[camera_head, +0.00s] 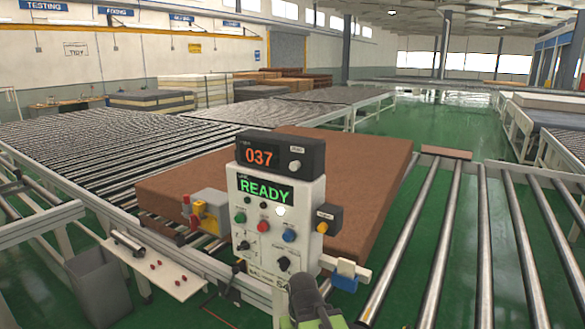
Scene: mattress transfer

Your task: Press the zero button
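A black counter box (280,152) with orange digits "037" sits on top of a pale control panel (258,235). A round whitish button (295,166) is on the counter's right side, under a small label too small to read; I cannot confirm that it is the zero button. The panel's green display (265,191) reads "READY". Below it are green, red, blue and white buttons and black knobs. What looks like my gripper (302,282), dark grey with green parts, is at the bottom edge, in front of the panel's lower part and below the counter. Its fingers cannot be made out.
A brown mattress-like slab (365,200) lies on rollers behind the panel. Roller conveyors (440,240) run on both sides. A grey bin (98,285) and a white shelf (160,271) are at lower left.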

